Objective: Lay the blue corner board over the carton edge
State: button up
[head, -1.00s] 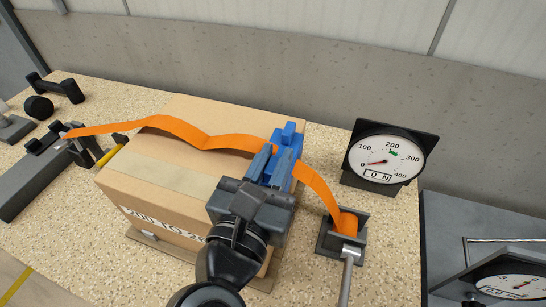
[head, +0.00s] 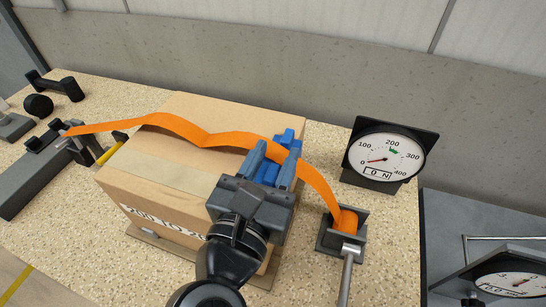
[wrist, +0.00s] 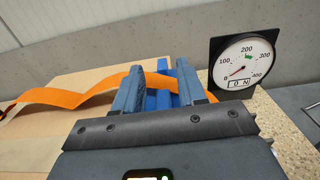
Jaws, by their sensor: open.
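The blue corner board (head: 268,173) lies at the right top edge of the brown carton (head: 165,150). The orange strap (head: 222,140) runs across the carton and appears to cross over the board's middle. My gripper (head: 278,148) is open, its fingers on either side of the board with gaps showing. In the wrist view, blue parts of the board (wrist: 163,99) show between the fingers (wrist: 160,65), in front of and behind the strap (wrist: 118,83). The board's underside and its fit on the edge are hidden.
A ratchet winder (head: 343,232) with a metal handle holds the strap's right end. A force gauge (head: 386,157) reading 0 N stands behind it. A grey strap anchor (head: 40,170) is at the left. Bare tabletop (head: 385,240) lies right of the winder.

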jog(key=shift+o, duration=1.4)
jog(key=b+v, duration=0.2)
jog(key=v, duration=0.5)
jog(key=shift+s+a, duration=0.15)
jog(key=shift+s, duration=0.2)
